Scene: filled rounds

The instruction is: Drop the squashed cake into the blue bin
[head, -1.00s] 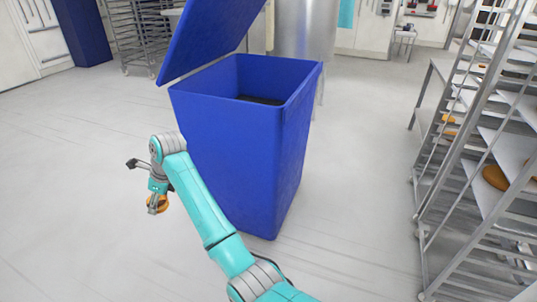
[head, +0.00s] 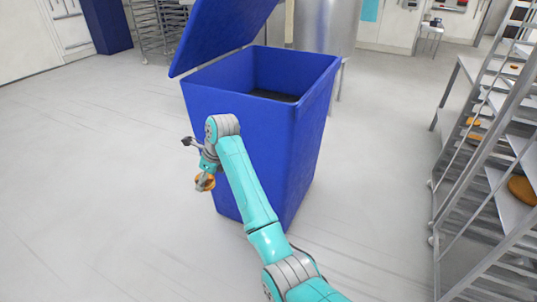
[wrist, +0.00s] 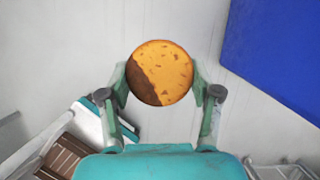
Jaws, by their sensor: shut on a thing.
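The squashed cake (wrist: 161,72) is round and orange-yellow with a dark brown patch on its lower left. My gripper (wrist: 160,88) is shut on it, one finger on each side. In the head view the cake (head: 205,183) hangs below my gripper (head: 207,172), left of the blue bin (head: 245,130) and lower than its rim. The blue bin stands upright with its lid tilted open to the left and a dark inside showing. In the wrist view the bin (wrist: 275,50) fills the upper right, apart from the cake.
A metal rack (head: 485,150) with trays and round cakes stands on the right. A metal cylinder (head: 325,25) stands behind the bin. The floor (head: 80,200) on the left is clear. A brown slatted thing (wrist: 65,158) shows at the lower left of the wrist view.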

